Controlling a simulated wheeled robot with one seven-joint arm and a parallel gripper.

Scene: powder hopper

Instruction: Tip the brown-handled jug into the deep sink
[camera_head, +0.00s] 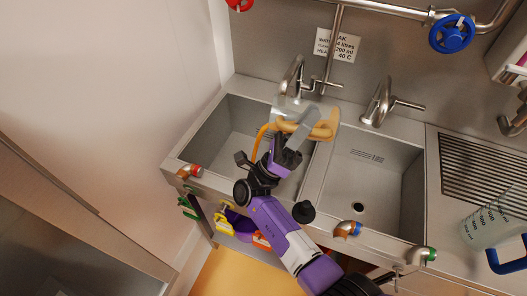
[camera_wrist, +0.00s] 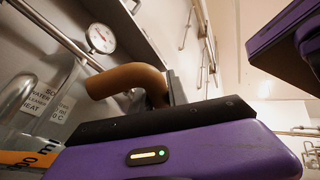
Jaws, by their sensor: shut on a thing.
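My gripper (camera_head: 288,146) is shut on the tan-brown handle (camera_head: 322,128) of a clear jug (camera_head: 288,110). It holds the jug above the twin sink unit, over the left basin (camera_head: 222,128) and near the divider, just in front of the left tap. The jug looks tilted, but its see-through body is hard to make out, and I cannot tell if it holds liquid. In the wrist view the brown handle (camera_wrist: 128,78) rises beside the dark jaw, with clear jug wall at left. The right basin (camera_head: 385,180) is empty, with a dark drain. I cannot tell which basin is deeper.
Two steel taps, left (camera_head: 292,76) and right (camera_head: 380,103), stand behind the basins. A blue-handled jug (camera_head: 486,226) stands on the right counter beside the ribbed drainer (camera_head: 488,168). A blue valve wheel (camera_head: 451,33) hangs above.

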